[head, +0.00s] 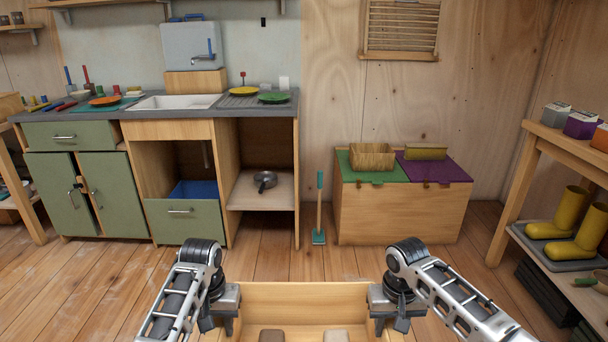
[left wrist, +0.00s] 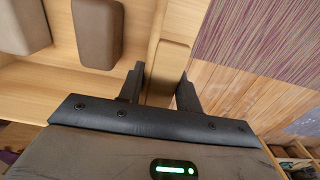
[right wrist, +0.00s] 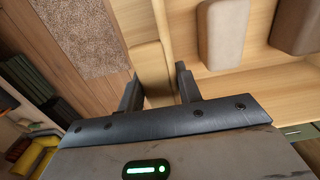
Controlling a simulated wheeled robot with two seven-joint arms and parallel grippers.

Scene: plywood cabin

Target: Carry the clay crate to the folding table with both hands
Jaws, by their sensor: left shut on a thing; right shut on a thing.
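The clay crate (head: 305,296) is a light wooden box at the bottom middle of the head view, cut off by the lower edge. A dark brown clay block (head: 272,336) and a paler block (head: 336,336) lie inside. My left gripper (head: 222,308) is shut on the crate's left side; the left wrist view shows its fingers on either side of a wooden handle (left wrist: 170,60). My right gripper (head: 394,308) is shut on the right side, around a handle (right wrist: 150,60) in the right wrist view. I cannot identify the folding table in any view.
Plank floor (head: 270,262) lies open ahead. A shelf with yellow boots (head: 560,228) stands at right.

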